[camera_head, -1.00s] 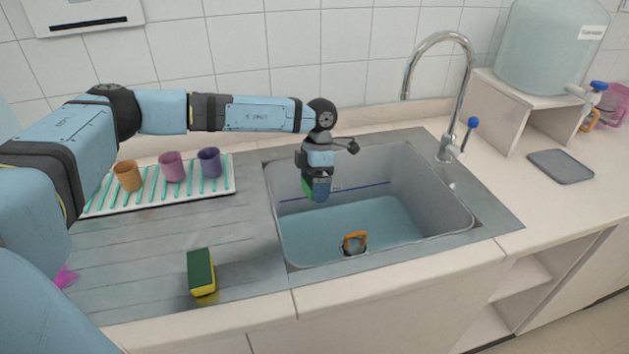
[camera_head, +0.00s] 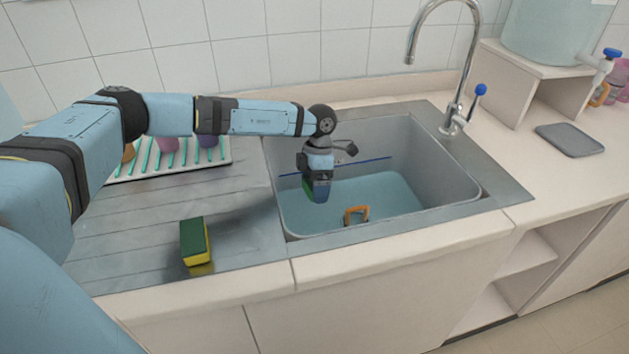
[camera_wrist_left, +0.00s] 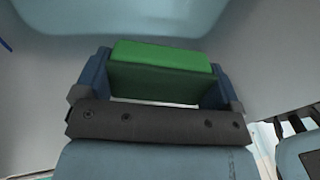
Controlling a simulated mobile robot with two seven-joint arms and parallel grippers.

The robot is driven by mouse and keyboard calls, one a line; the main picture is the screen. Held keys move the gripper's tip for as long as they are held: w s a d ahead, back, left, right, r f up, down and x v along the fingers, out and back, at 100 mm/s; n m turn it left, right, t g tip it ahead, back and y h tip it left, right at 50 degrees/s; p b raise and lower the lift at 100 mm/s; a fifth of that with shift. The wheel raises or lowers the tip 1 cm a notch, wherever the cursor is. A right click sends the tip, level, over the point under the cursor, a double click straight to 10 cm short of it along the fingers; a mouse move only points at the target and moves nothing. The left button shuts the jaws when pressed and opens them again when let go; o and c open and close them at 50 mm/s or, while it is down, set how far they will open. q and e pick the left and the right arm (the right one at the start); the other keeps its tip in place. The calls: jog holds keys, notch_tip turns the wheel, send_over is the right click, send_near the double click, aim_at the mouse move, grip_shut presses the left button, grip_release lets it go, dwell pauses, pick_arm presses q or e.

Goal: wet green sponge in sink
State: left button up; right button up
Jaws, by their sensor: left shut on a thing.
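My left gripper (camera_head: 318,191) hangs pointing down inside the sink (camera_head: 439,185). It is shut on the green sponge (camera_head: 308,188), mostly hidden by the fingers in the head view. In the left wrist view the green sponge (camera_wrist_left: 160,56) sits squarely between the two blue fingers of the left gripper (camera_wrist_left: 160,78). Pale blue water (camera_head: 395,198) covers the sink bottom. I cannot tell whether the sponge touches it. My right gripper is not in view.
An orange ring handle (camera_head: 356,214) stands at the sink's front. A green-and-yellow sponge (camera_head: 194,240) lies on the drainboard (camera_head: 150,225). Cups stand on a striped rack (camera_head: 220,157) behind my left arm. The tap (camera_head: 459,75) rises behind the sink.

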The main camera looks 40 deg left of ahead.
pick_arm(q)
notch_tip(320, 180, down, 8)
jog(key=b, duration=0.3)
jog(key=shift+b, duration=0.3)
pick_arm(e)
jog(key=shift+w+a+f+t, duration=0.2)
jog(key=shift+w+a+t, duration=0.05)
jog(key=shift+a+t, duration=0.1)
pick_arm(q)
jog(key=shift+r, duration=0.1)
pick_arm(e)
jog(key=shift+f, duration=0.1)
